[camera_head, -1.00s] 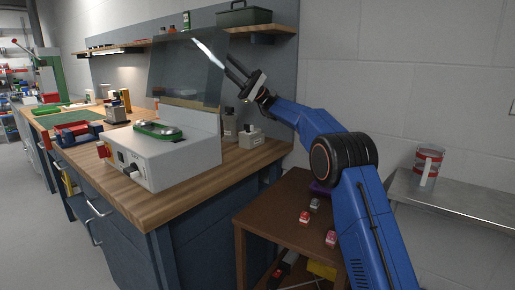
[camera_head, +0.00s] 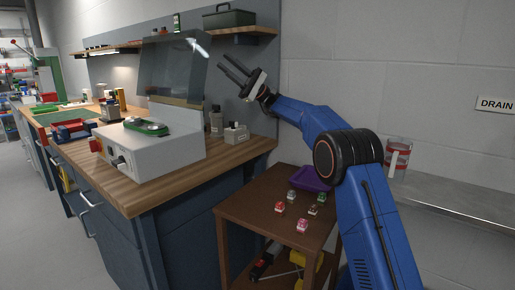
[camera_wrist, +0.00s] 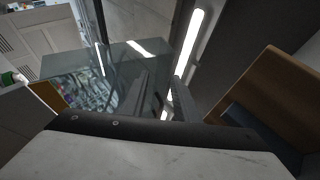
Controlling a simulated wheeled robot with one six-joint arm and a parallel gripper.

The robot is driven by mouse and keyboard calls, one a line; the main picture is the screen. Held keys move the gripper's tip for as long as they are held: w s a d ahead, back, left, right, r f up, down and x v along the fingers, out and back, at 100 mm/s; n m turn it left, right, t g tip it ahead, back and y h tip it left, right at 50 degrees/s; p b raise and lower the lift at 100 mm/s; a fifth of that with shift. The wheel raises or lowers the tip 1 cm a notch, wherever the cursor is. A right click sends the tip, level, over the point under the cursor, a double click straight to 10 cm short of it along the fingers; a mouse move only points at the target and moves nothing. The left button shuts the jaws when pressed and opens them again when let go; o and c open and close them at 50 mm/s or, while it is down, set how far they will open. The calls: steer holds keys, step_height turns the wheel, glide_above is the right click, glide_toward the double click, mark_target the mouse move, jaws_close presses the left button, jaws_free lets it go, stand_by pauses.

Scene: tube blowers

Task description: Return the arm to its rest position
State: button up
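My blue arm (camera_head: 375,225) rises from the lower right of the head view, bends at its elbow and reaches up and to the left. My gripper (camera_head: 222,63) is at its end, raised in the air in front of the grey back panel, with its two dark fingers apart and nothing between them. In the wrist view its fingers (camera_wrist: 162,100) show below a lit lamp tube, also with a gap between them.
The wooden workbench (camera_head: 160,190) holds a grey machine (camera_head: 150,158) and a clear shield (camera_head: 170,70). A brown side table (camera_head: 250,210) carries a purple tray (camera_head: 308,180) and several small coloured parts. A metal shelf (camera_head: 450,196) with a red-banded jar (camera_head: 398,160) is at right.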

steer(key=s+d+f+m+t+h, duration=0.1)
steer(key=s+d+f+t+h, duration=0.25)
steer(key=s, duration=0.45)
steer(key=s+d+f+m+t+h, duration=0.1)
steer(key=s+d+f+t+h, duration=0.15)
steer(key=s+f+h, duration=0.4)
steer(key=s+d+f+m+t+h, duration=0.1)
steer(key=s+d+f+t, duration=0.2)
steer(key=s, duration=0.7)
steer(key=s+d+f+n+t+h, duration=0.3)
steer(key=s+d+f+h, duration=1)
steer(key=s+d+f, duration=1.7)
steer(key=shift+s+d+f+n+t+h, duration=0.3)
steer(key=shift+s+f+t, duration=0.4)
steer(key=shift+s, duration=0.4)
steer(key=shift+a, duration=0.15)
